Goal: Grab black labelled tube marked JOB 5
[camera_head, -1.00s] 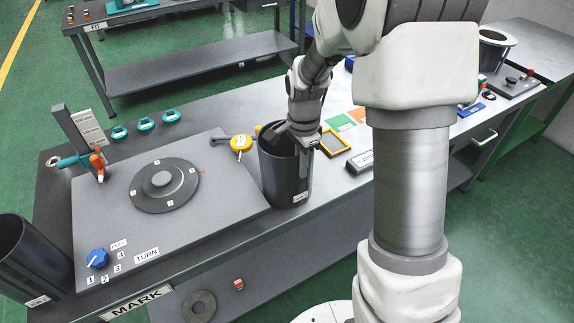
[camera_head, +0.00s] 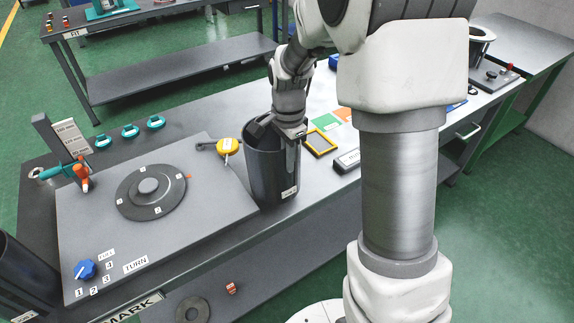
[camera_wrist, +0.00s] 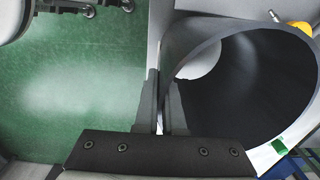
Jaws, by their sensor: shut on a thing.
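A black open-topped tube (camera_head: 268,172) stands upright on the bench in the head view, with a small white label low on its right side that is too small to read. My gripper (camera_head: 290,150) is over the tube's right rim, pointing down, one finger outside the wall. In the wrist view the gripper (camera_wrist: 162,105) is shut on the wall of the tube (camera_wrist: 195,62), which looks empty inside. A second black tube (camera_head: 22,272) stands at the lower left, partly cut off by the frame; its label cannot be read.
A grey plate with a round disc (camera_head: 150,192) and blue knob (camera_head: 85,269) lies left of the tube. A yellow round gauge (camera_head: 228,147) is close to its left. A yellow frame (camera_head: 320,143) and a dark box (camera_head: 347,160) lie to its right.

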